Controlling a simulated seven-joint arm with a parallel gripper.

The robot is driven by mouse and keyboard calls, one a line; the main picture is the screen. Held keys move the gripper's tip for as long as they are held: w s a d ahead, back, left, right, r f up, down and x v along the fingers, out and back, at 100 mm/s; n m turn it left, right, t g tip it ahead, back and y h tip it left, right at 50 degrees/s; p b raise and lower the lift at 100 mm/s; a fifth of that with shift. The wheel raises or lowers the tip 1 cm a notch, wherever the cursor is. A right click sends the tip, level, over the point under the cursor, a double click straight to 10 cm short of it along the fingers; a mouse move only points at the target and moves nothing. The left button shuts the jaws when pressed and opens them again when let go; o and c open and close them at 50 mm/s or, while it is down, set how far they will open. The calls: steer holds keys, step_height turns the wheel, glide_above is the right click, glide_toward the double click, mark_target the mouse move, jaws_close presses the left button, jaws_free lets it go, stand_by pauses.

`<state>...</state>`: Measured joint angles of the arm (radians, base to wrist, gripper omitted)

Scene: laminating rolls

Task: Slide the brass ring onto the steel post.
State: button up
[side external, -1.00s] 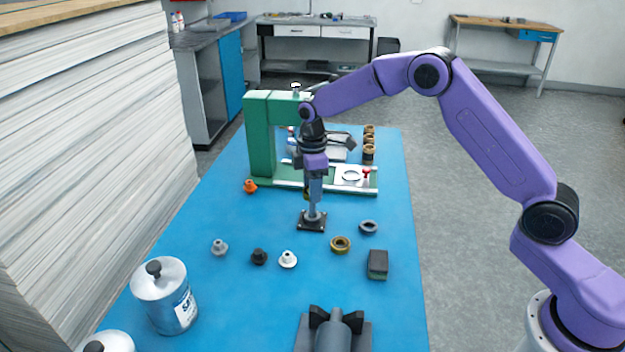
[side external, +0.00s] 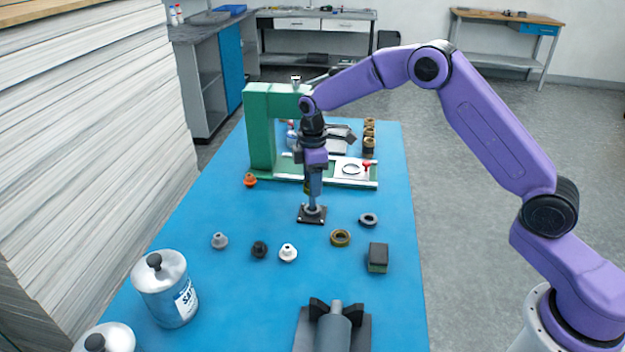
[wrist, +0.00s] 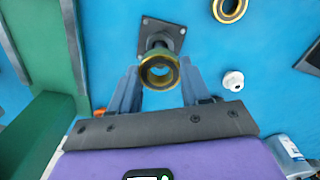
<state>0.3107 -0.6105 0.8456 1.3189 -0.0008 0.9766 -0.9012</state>
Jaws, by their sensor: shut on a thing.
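A brass ring (wrist: 160,73) is held between the two fingertips of my gripper (wrist: 160,84) in the wrist view. In the side view my gripper (side external: 313,187) points down right above the steel post, and its fingers mostly hide the ring. The post's dark square base plate (side external: 312,215) stands on the blue table. The lower part of the post (wrist: 160,40) and its plate show just beyond the ring in the wrist view. I cannot tell whether the post's tip is inside the ring. Another brass ring (side external: 340,238) lies on the table.
A grey ring (side external: 368,220) and a dark block (side external: 377,257) lie to the right. Several small knobs, including a white one (side external: 288,253), lie in front. A green press frame (side external: 262,130) stands close behind. A metal canister (side external: 165,290) is at front left.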

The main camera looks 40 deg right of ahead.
steer(key=shift+f, duration=2)
stand_by(0.6)
steer(key=o, duration=1.7)
steer(key=shift+c, duration=0.2)
steer(key=shift+r, duration=4.5)
